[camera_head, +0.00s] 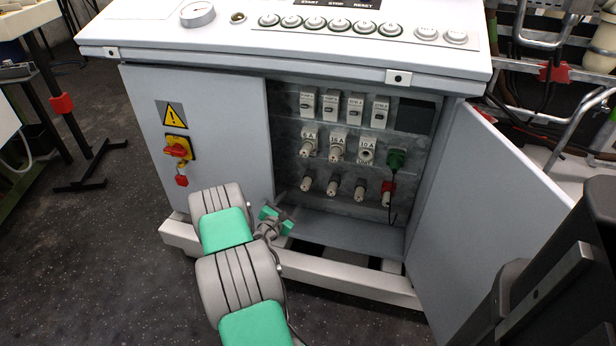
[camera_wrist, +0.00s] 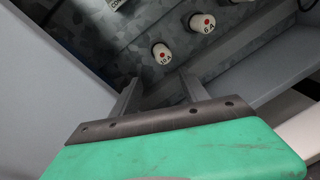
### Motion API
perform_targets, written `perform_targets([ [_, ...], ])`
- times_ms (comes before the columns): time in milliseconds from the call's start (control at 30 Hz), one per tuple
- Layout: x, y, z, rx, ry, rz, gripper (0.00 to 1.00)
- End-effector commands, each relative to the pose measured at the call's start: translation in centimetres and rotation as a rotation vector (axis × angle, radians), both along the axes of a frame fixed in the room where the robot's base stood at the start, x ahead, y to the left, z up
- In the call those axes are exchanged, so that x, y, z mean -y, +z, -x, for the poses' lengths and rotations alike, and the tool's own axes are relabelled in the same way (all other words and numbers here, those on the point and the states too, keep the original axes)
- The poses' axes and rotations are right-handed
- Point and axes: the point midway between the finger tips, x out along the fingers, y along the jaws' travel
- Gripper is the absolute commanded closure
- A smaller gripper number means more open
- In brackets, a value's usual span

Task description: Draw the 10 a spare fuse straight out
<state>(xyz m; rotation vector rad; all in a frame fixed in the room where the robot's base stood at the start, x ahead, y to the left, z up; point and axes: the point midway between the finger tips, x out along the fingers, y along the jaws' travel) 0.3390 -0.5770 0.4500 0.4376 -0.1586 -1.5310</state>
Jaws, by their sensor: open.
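The spare 10 A fuse (camera_wrist: 161,53), a pale cylinder with a red-dotted end, sticks out of the cabinet's back panel just beyond my fingertips in the wrist view. It appears to be the leftmost of the bottom row in the head view (camera_head: 307,184). A similar 6 A spare (camera_wrist: 202,22) sits beside it. My gripper (camera_wrist: 160,92) is open and empty, its two fingers apart and short of the 10 A fuse. In the head view my gripper (camera_head: 283,214) is at the cabinet opening, below and left of that fuse.
Above are labelled fuse holders (camera_head: 337,147) and grey breakers (camera_head: 331,105). The left door (camera_head: 205,130) is close beside my gripper; the right door (camera_head: 500,190) stands open. A cabinet floor (camera_head: 345,232) lies below.

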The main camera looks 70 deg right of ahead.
Motion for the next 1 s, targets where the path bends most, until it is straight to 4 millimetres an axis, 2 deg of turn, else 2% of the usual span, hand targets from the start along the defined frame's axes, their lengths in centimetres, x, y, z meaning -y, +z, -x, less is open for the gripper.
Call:
perform_targets([
  [33,0.7,0.1,0.9,-0.112,0.038,0.06,0.47],
  [100,1.2,-0.1,1.4,-0.246,0.09,0.138,0.47],
  [233,1.3,-0.6,1.5,-0.363,0.136,0.205,0.47],
  [633,1.8,-0.7,1.3,-0.367,0.139,0.208,0.47],
  [767,3.2,-0.8,1.2,-0.365,0.137,0.209,0.47],
  [1000,6.7,-1.0,0.6,-0.364,0.138,0.209,0.47],
])
